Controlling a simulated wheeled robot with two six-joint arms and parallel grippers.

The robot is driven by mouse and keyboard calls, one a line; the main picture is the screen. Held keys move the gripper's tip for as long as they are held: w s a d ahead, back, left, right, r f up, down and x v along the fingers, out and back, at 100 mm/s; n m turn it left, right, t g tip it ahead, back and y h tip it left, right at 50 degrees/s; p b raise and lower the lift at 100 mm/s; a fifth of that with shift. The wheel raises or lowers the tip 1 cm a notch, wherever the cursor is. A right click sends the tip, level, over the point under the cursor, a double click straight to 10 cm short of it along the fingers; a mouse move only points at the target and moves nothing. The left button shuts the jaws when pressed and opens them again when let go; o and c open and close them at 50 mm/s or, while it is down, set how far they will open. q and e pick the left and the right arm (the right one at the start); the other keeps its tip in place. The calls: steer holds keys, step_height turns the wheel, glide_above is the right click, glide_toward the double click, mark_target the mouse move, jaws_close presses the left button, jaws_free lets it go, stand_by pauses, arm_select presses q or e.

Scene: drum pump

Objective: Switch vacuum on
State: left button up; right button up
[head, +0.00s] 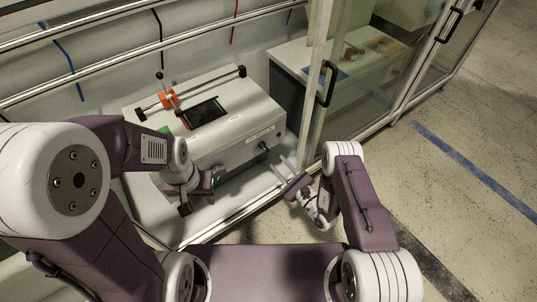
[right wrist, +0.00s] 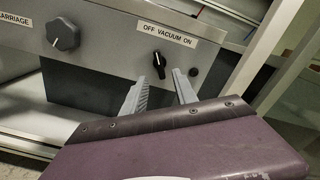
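The vacuum knob (right wrist: 159,65) is black and sits on the grey front panel under a label (right wrist: 167,33) reading "OFF VACUUM ON". It stands nearly upright, its top leaning slightly left; which setting it marks is hard to tell. In the head view the knob (head: 264,146) is a small dark spot on the machine's front. My right gripper (right wrist: 160,76) is open and empty, its two grey fingers apart just below and to either side of the knob in the picture. It also shows in the head view (head: 281,163). My left gripper (head: 200,191) is near the machine's left front; its opening is unclear.
The white machine (head: 240,95) carries a dark screen (head: 203,113) and an orange part (head: 169,98) on top. Another knob (right wrist: 63,34), labelled "CARRIAGE", is left of the vacuum knob. A glass door with a black handle (head: 326,83) stands to the right. A small dark button (right wrist: 193,72) is nearby.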

mark_target(266, 150)
steer(key=b+x, duration=0.1)
steer(key=x, duration=0.2)
steer(key=b+x, duration=0.1)
steer(key=x, duration=0.2)
steer(key=shift+w+a+f+b, duration=0.2)
steer(key=shift+w+a+b, duration=0.05)
steer(key=shift+b, duration=0.05)
steer(key=shift+w+a+r, duration=0.15)
steer(key=shift+w+a, duration=0.1)
steer(key=shift+w, duration=0.15)
jaws_close()
